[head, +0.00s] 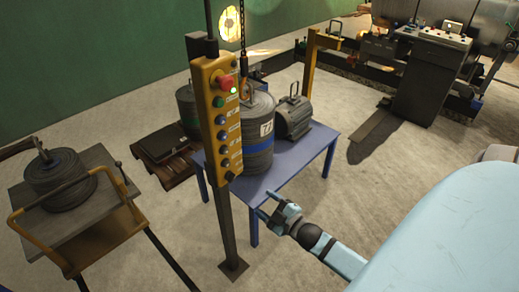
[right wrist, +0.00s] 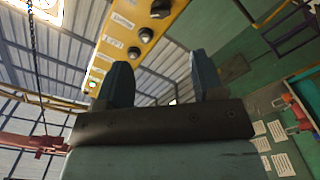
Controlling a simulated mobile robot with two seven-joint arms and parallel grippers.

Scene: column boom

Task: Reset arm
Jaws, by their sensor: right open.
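My right gripper (head: 268,204) is in the head view, low and to the right of the control post, in front of the blue table. Its two fingers are apart with nothing between them. In the right wrist view the fingers (right wrist: 162,82) also stand apart, with the yellow control box (right wrist: 128,38) beyond them. In the head view the yellow control box (head: 221,125) hangs on a dark post and carries a red mushroom button (head: 225,83), a lit green light and several other buttons. The gripper appears apart from the box. My left gripper is not in view.
A blue table (head: 316,148) holds a coil stack (head: 258,155) marked 77 and a grey motor (head: 293,118). A chain (head: 242,35) hangs above the stack. A yellow-railed cart (head: 75,238) with a coil stands left. A dark console (head: 425,85) stands back right. Floor between is open.

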